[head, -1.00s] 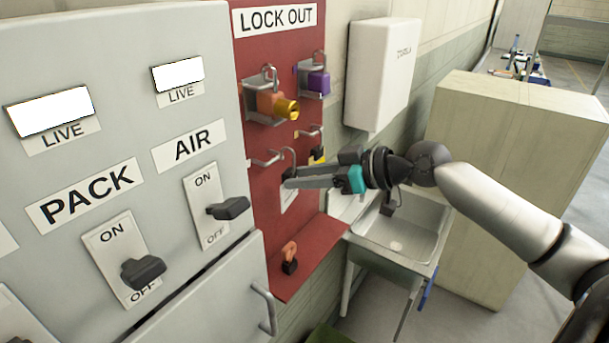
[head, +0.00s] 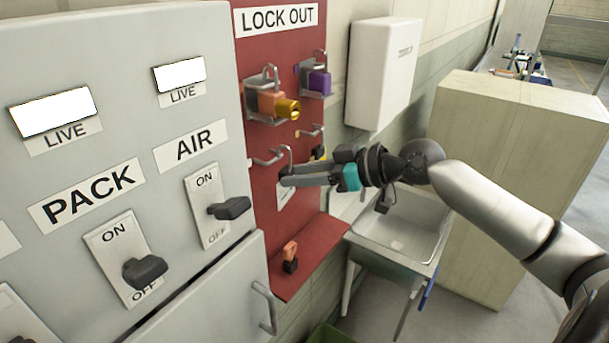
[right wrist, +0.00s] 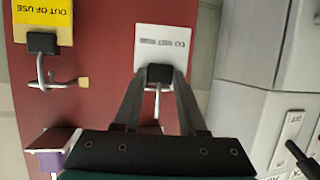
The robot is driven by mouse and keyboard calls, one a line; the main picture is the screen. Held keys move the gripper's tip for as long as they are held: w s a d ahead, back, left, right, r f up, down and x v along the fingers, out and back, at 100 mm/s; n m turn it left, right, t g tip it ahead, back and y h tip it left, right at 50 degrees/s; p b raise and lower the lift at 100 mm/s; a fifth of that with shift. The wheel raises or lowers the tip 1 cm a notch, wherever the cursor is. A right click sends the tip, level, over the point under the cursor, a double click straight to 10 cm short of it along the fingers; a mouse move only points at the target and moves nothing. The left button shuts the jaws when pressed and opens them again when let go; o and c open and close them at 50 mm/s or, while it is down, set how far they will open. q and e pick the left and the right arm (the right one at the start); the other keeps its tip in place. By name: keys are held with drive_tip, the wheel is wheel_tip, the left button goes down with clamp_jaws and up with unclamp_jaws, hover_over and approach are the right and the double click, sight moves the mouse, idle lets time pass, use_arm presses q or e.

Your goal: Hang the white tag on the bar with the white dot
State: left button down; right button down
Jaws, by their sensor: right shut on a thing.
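The white tag (head: 286,194) hangs below a black lock body with a metal shackle, partly hidden by my fingers. My right gripper (head: 284,181) is shut on this black body in front of the red board. In the right wrist view the tag (right wrist: 162,47) lies beyond the fingertips (right wrist: 159,76), with the shackle (right wrist: 158,102) between the fingers. The shackle's loop is close to the tip of the left lower bar (head: 265,160); I cannot tell whether it is around it. My left gripper is not in view.
The right lower bar (head: 313,132) has a yellowish dot and carries a yellow tag (right wrist: 42,14). An orange-and-black item (head: 290,257) sits on the red ledge. A grey cabinet with switches stands left.

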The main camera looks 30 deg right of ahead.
drive_tip(key=shift+w+a, duration=0.25)
drive_tip(key=shift+w, duration=0.3)
drive_tip(key=shift+w+a, duration=0.2)
drive_tip(key=shift+w, duration=0.35)
drive_tip(key=shift+f, duration=0.1)
drive_tip(key=shift+f+b, duration=0.85)
drive_tip(key=shift+f, duration=0.25)
unclamp_jaws()
